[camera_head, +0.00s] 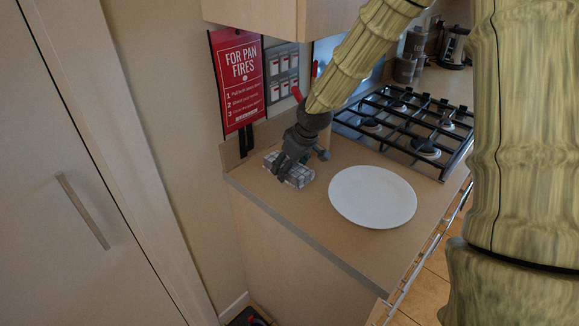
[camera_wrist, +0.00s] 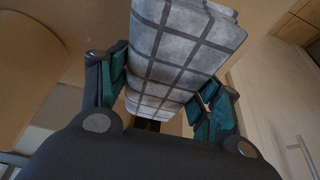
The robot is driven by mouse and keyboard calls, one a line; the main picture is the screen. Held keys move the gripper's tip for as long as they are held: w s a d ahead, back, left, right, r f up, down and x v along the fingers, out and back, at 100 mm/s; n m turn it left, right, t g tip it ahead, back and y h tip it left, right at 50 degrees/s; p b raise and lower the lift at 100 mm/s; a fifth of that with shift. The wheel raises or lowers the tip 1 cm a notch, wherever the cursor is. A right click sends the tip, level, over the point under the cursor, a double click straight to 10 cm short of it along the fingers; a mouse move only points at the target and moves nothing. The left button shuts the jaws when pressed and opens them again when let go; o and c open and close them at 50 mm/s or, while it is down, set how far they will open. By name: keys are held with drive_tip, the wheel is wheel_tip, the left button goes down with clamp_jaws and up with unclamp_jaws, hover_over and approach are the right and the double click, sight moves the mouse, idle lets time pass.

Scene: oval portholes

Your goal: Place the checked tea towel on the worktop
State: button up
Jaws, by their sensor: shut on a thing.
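The checked tea towel (camera_head: 298,176) is a folded grey-and-white bundle with dark lines. In the head view it is at the worktop's left end, between the wall and the plate; I cannot tell whether it touches the surface. My gripper (camera_head: 281,171) is over it, pointing down, and partly hides it. In the wrist view the towel (camera_wrist: 184,45) lies between the two teal-padded fingers of my gripper (camera_wrist: 160,95), which are shut on it. The worktop (camera_head: 300,215) is beige with a grey front edge.
A white plate (camera_head: 372,196) lies on the worktop just right of the towel. A gas hob (camera_head: 405,125) is behind the plate. A red fire sign (camera_head: 239,80) hangs on the wall at the left. A wall cupboard (camera_head: 262,18) is above. Bare worktop shows in front of the towel.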

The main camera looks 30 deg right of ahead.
drive_tip(key=shift+w+d+f, duration=0.15)
drive_tip(key=shift+w+d, duration=0.15)
drive_tip(key=shift+w, duration=0.3)
drive_tip(key=shift+w+d+f, duration=0.1)
drive_tip(key=shift+w+d, duration=0.2)
drive_tip(key=shift+w, duration=0.3)
drive_tip(key=shift+f+p, duration=0.85)
drive_tip(key=shift+f, duration=0.85)
drive_tip(key=shift+s+f, duration=0.1)
drive_tip(key=shift+f, duration=0.15)
drive_tip(key=o, duration=0.9)
drive_tip(key=shift+f, duration=0.1)
